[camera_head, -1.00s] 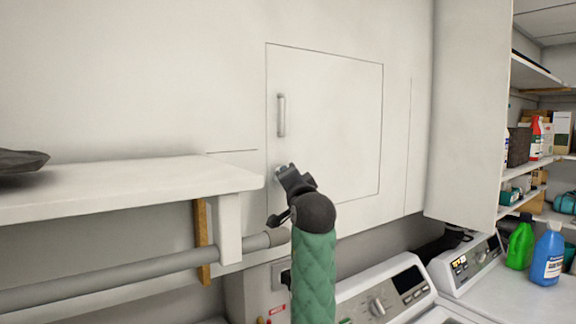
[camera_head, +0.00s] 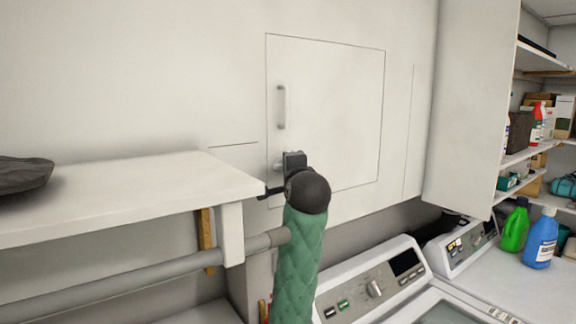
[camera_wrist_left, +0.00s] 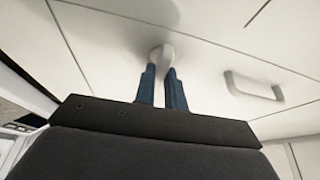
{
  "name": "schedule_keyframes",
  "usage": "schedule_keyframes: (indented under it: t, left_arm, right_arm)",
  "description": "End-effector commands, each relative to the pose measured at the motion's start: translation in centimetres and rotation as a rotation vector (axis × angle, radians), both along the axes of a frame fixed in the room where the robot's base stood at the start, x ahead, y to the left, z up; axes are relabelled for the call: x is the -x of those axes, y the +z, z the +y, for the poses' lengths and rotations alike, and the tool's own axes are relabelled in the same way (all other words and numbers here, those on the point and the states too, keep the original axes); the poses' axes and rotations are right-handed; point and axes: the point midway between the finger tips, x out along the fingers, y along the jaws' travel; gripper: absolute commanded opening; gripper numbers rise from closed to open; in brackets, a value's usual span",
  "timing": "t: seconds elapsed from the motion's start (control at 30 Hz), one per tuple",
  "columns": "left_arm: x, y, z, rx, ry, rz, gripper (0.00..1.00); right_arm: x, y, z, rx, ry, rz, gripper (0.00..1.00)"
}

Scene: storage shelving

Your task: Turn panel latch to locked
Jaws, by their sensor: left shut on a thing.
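The white panel (camera_head: 335,105) is a flat square door set in the wall, with a vertical bar handle (camera_head: 281,107) near its left edge. The latch is a small pale knob (camera_wrist_left: 163,52) below that handle; the handle also shows at the right of the left wrist view (camera_wrist_left: 254,90). My left gripper (camera_wrist_left: 160,78) has its two blue fingers on either side of the knob and is shut on it. In the head view my left gripper (camera_head: 284,163) is at the panel's lower left, largely hiding the latch. My right gripper is out of view.
A white shelf (camera_head: 120,190) juts out at left, close to my arm, with a dark object (camera_head: 22,174) on it. A grey rail (camera_head: 150,268) runs below. White machines (camera_head: 375,280) and bottles (camera_head: 541,245) stand at lower right.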

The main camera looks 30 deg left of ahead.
Motion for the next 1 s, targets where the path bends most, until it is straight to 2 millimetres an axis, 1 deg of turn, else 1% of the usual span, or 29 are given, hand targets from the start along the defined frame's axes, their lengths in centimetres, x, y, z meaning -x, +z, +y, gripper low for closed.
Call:
schedule_keyframes:
  t: [0.23,0.67,0.7,0.77,0.8,1.0]
  left_arm:
    - [-0.04,0.05,-0.01,-0.020,-0.001,0.047,0.00]
    - [-0.03,0.02,-0.01,-0.022,0.000,0.053,0.00]
    - [-0.03,0.02,-0.01,-0.022,0.000,0.053,0.20]
    - [-0.03,0.01,0.00,-0.022,0.000,0.053,0.31]
    - [-0.03,0.01,0.00,-0.022,0.000,0.053,0.34]
    - [-0.01,0.00,0.00,-0.022,0.000,0.053,0.34]
  right_arm:
    - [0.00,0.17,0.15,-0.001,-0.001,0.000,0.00]
    - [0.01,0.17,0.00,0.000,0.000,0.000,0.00]
    - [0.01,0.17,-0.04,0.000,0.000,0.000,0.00]
    - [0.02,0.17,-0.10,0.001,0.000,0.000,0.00]
    - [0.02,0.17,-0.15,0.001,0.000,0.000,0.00]
    - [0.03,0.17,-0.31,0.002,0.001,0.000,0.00]
